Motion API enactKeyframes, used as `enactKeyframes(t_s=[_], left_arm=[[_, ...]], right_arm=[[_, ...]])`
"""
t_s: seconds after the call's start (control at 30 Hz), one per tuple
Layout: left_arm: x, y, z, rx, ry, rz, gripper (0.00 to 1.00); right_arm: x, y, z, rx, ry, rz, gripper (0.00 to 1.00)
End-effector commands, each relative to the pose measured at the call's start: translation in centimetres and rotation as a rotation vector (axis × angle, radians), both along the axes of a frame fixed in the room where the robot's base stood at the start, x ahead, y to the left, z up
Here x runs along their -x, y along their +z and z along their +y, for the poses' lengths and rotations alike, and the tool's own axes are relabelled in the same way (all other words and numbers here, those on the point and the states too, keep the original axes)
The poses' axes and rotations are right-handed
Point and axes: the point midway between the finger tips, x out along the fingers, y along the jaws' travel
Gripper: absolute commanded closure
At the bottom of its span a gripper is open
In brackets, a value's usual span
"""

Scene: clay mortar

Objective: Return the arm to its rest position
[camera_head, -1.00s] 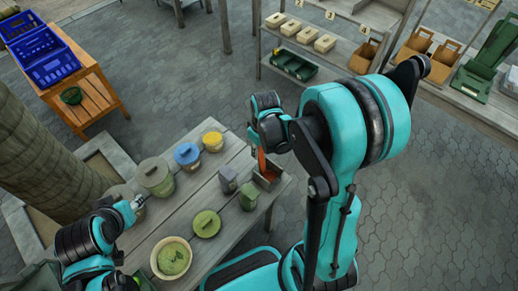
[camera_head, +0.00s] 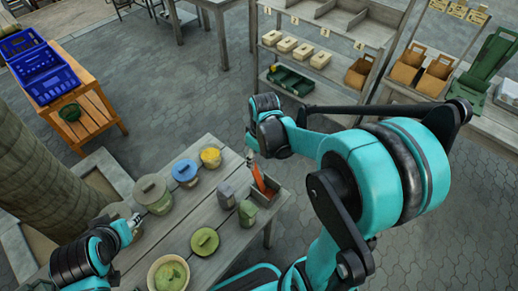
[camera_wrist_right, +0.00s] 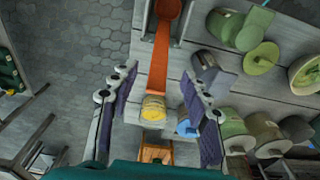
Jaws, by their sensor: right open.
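My right gripper (camera_head: 250,158) is above the far right end of the wooden table (camera_head: 168,247). In the right wrist view its two fingers (camera_wrist_right: 158,75) stand wide apart and empty. An orange long-handled tool (camera_head: 259,179) leans in a small open box (camera_head: 267,192) just below the right gripper. In the right wrist view the tool (camera_wrist_right: 163,50) shows between and beyond the fingers. My left gripper (camera_head: 134,220) is low over the table's left side, near a lidded pot; its fingers are too small to read.
Lidded pots in grey (camera_head: 153,193), blue (camera_head: 185,172) and yellow (camera_head: 210,156) line the table's far edge. A green lid (camera_head: 204,241) and a bowl (camera_head: 168,274) are nearer. An orange stand with blue crates (camera_head: 45,68) is left; shelves (camera_head: 315,80) are behind. Paved floor between is clear.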

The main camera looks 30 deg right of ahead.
Motion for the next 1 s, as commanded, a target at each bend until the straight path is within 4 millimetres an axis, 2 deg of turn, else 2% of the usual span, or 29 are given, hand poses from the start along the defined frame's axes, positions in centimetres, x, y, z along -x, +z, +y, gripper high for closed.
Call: enactKeyframes(t_s=[0.03, 0.2, 0.4, 0.77, 0.87, 1.0], left_arm=[[0.0, 0.0, 0.0, 0.0, 0.0, 0.0, 0.6], [0.0, 0.0, 0.0, 0.0, 0.0, 0.0, 0.6], [0.0, 0.0, 0.0, 0.0, 0.0, 0.0, 0.6], [0.0, -0.2, 0.0, 0.0, 0.0, 0.0, 0.6], [0.0, -0.9, 0.0, 0.0, 0.0, 0.0, 0.6], [0.0, -2.4, 0.0, 0.0, 0.0, 0.0, 0.6]], right_arm=[[0.2, 1.1, 0.0, 0.0, 0.0, 0.0, 0.53], [0.4, 4.2, -0.1, 0.0, 0.0, 0.0, 0.53], [0.5, 6.2, -0.2, 0.0, 0.0, 0.0, 0.53], [0.9, 6.5, 0.1, 0.003, -0.01, -0.015, 0.53], [1.8, 6.6, 0.8, 0.008, -0.047, -0.064, 0.53], [4.1, 6.5, 2.4, 0.008, -0.141, -0.19, 0.53]])
